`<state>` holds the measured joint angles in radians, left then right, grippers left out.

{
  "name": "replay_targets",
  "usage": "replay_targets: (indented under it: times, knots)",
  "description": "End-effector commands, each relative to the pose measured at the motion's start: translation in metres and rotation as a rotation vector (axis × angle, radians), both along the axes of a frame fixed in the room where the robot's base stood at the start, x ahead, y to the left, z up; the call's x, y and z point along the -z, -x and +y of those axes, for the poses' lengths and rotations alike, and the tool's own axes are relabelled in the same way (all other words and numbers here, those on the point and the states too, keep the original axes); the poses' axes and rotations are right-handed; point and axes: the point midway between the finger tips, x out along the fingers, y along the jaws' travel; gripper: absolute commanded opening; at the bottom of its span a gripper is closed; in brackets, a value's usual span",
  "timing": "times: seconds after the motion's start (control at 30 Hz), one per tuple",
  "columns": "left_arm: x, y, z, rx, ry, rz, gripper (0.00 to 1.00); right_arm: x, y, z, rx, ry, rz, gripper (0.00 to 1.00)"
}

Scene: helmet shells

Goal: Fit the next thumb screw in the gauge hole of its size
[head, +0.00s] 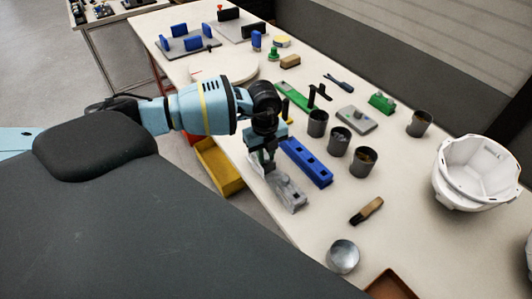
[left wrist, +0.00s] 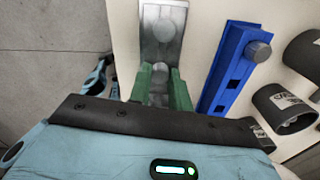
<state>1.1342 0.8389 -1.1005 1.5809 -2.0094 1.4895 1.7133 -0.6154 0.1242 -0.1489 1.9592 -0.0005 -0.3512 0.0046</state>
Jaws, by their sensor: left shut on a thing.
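My left gripper (head: 263,158) points down over the far end of the grey gauge bar (head: 287,193) at the table's edge. In the left wrist view its green fingers (left wrist: 161,90) are shut on a grey round-headed thumb screw (left wrist: 160,72), above or at the grey gauge (left wrist: 163,12). Whether the screw's shank is in a hole is hidden. Another round grey shape (left wrist: 163,31) shows farther along that gauge. The blue gauge bar (head: 308,163) lies beside it, and a grey screw head (left wrist: 258,50) sits at its far end. My right gripper is out of view.
Several dark cups (head: 338,141) stand to the right of the blue gauge. A yellow bin (head: 219,167) is below the table's left edge.

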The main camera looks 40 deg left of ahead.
Motion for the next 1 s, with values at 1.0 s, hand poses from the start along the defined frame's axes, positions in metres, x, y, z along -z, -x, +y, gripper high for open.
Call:
replay_targets:
  times: [1.0]
  knots:
    - [-0.062,0.001,0.0,0.0,0.001,-0.004,0.45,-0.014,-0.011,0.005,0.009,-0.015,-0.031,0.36]
